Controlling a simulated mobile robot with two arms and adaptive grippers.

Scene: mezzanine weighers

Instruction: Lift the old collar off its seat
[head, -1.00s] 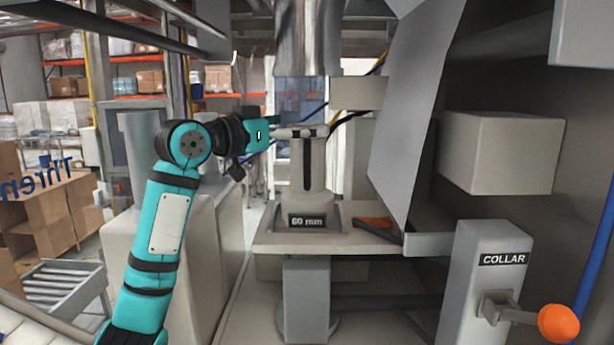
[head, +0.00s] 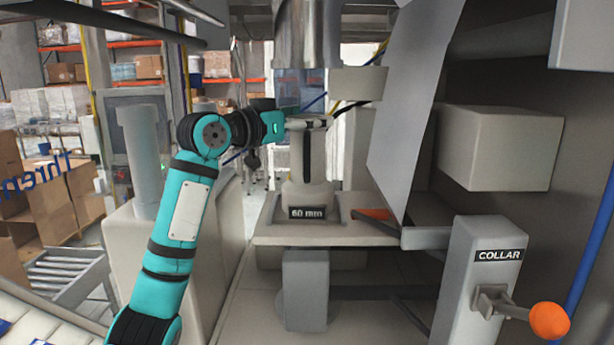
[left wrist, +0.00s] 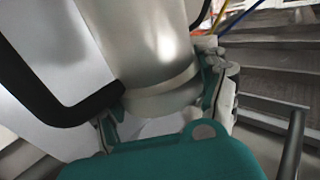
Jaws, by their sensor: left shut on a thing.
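The old collar (head: 300,160) is a pale upright cylinder with a dark vertical slot and a wider foot. It stands on the beige seat plate (head: 268,238), behind a "60 mm" label. I see no clear gap under it. My left gripper (head: 308,123) reaches in from the left and is shut on the collar's top end. In the left wrist view, a shiny cylinder with a paler lower band (left wrist: 165,98) fills the space between the fingers; I cannot tell which part this is. My right gripper is not in view.
A steel tube (head: 307,35) hangs just above the collar. A grey slanted panel (head: 410,110) and a beige box (head: 502,148) close off the right side. A "COLLAR" post (head: 485,275) with an orange-knobbed lever (head: 549,320) stands front right. An orange-red item (head: 371,214) lies right of the collar.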

